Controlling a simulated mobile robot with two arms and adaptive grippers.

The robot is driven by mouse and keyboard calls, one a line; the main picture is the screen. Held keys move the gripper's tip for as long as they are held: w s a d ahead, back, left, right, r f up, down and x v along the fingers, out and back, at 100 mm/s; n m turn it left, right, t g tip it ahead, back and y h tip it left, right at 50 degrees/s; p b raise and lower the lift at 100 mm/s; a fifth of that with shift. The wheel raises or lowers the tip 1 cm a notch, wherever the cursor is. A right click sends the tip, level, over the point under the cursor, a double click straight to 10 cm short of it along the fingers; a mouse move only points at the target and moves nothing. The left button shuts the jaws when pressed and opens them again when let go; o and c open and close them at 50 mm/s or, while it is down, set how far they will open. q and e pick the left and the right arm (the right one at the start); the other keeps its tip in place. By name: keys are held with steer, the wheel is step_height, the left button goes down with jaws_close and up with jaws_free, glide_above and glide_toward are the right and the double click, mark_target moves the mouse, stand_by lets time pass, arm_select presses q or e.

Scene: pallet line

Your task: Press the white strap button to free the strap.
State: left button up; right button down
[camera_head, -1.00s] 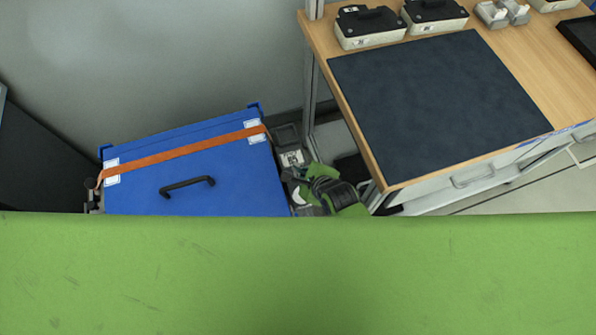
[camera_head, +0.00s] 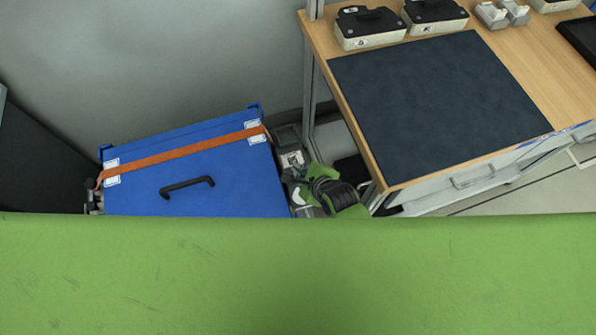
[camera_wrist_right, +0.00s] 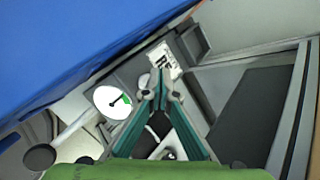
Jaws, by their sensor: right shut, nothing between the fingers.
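An orange strap (camera_head: 190,150) runs taut across the top of a blue case (camera_head: 235,180). My right gripper (camera_head: 293,174) is low beside the case's right end, partly hidden by its own green wrist. In the right wrist view its fingers (camera_wrist_right: 156,92) are closed together, with nothing between them. The fingertips are just below a white label (camera_wrist_right: 164,62) with black letters on a grey unit. I cannot clearly make out the white strap button; the fingertips may cover it. Whether they touch anything is unclear. My left gripper is out of view.
A white dial (camera_wrist_right: 112,101) with a black pointer and green mark is left of the fingers. The blue case wall is close on the left. A wooden bench with a dark mat (camera_head: 430,105) stands right of my right arm. A black handle (camera_head: 187,187) rises from the case.

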steer(key=shift+f, duration=0.4)
steer(key=shift+f+b, duration=0.5)
steer(key=shift+f, duration=0.2)
stand_by(0.9)
steer(key=shift+r, duration=0.1)
steer(key=shift+r+p, duration=1)
steer(key=shift+p, duration=0.2)
step_height(320, 180, up, 5)
steer(key=p, duration=0.5)
steer(key=shift+r+p, duration=0.1)
steer(key=shift+p, duration=0.2)
